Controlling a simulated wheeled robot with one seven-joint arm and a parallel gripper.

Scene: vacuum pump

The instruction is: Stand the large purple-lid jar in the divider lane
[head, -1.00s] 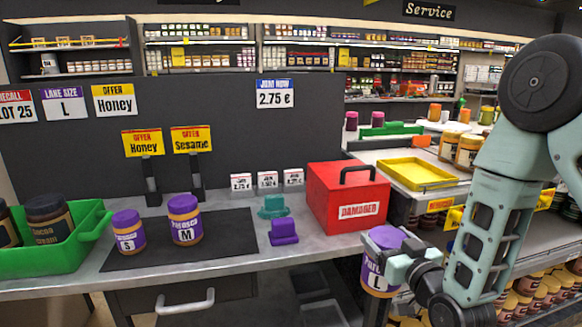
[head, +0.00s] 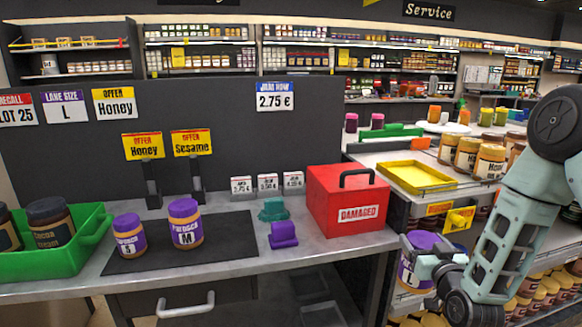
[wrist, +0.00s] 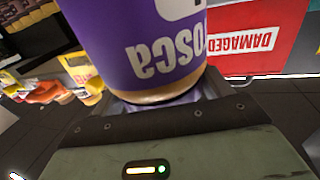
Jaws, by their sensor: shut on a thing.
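My gripper (head: 421,258) is shut on the large purple-lid jar (head: 407,274), marked L, at the lower right in the head view. The jar looks roughly upright, in the air right of the counter's end. In the wrist view the jar's purple label (wrist: 160,45) fills the upper middle, with its lettering upside down; its lid is out of that view. A green divider (head: 392,130) and an orange piece (head: 436,143) lie at the back of the right-hand shelf. I cannot tell which gap is the divider lane.
A red DAMAGED box (head: 346,205) stands at the counter's right end. A yellow tray (head: 416,177) and honey jars (head: 467,153) sit on the shelf top. Smaller purple-lid jars M (head: 186,225) and S (head: 129,237) stand on a dark mat (head: 228,240).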

